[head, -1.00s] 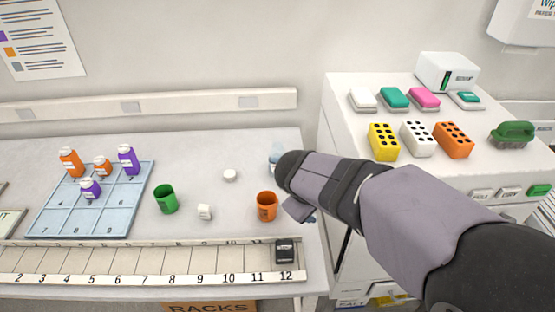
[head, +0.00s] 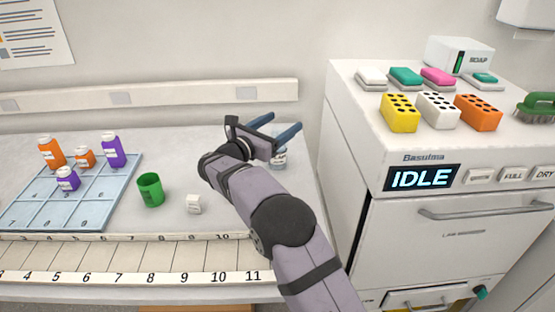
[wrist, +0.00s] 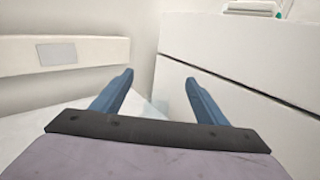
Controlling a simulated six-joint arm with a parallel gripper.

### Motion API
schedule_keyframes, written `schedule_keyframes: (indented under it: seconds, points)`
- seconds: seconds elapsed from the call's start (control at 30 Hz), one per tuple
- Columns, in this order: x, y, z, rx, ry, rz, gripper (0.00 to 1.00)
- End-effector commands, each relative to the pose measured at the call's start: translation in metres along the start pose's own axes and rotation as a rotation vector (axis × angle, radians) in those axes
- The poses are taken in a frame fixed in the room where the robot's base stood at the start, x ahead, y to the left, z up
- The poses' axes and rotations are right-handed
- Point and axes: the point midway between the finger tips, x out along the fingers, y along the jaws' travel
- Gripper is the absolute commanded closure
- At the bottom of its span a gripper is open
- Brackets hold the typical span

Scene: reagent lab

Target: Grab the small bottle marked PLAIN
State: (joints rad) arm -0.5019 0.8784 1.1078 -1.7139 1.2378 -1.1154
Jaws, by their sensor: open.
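No label reading PLAIN can be made out in these views. Two small bottles, one orange (head: 85,157) and one purple (head: 67,179), stand on the numbered blue tray at left, with a tall orange bottle (head: 51,152) and a tall purple bottle (head: 113,151). A small pale item (head: 279,160) shows partly behind my gripper; I cannot tell what it is. My gripper (head: 270,122) is open and empty above the bench's back right, well right of the tray. In the wrist view its blue fingers (wrist: 159,78) are apart, facing the wall and the white cabinet.
The blue tray (head: 38,205) lies on the bench. A numbered rack strip (head: 150,262) runs along the front. A white cabinet (head: 460,225) with colored blocks rises at right.

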Motion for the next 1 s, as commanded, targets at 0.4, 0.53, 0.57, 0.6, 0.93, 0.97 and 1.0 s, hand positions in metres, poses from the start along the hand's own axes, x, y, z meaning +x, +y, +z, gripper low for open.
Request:
schedule_keyframes:
  seconds: [0.4, 0.53, 0.57, 0.6, 0.93, 0.97, 1.0]
  points:
    - [0.001, 0.001, -0.02, -0.023, -0.009, -0.001, 0.33]
    - [0.001, 0.001, -0.025, -0.02, -0.009, -0.001, 0.33]
    - [0.001, 0.001, -0.025, -0.02, -0.009, -0.001, 0.33]
    - [0.001, 0.001, -0.025, -0.02, -0.009, -0.001, 0.33]
    - [0.001, 0.0, -0.06, -0.023, -0.008, -0.001, 0.33]
    - [0.001, 0.0, -0.065, -0.024, -0.008, -0.001, 0.33]
    - [0.001, 0.0, -0.072, -0.024, -0.008, -0.001, 0.33]
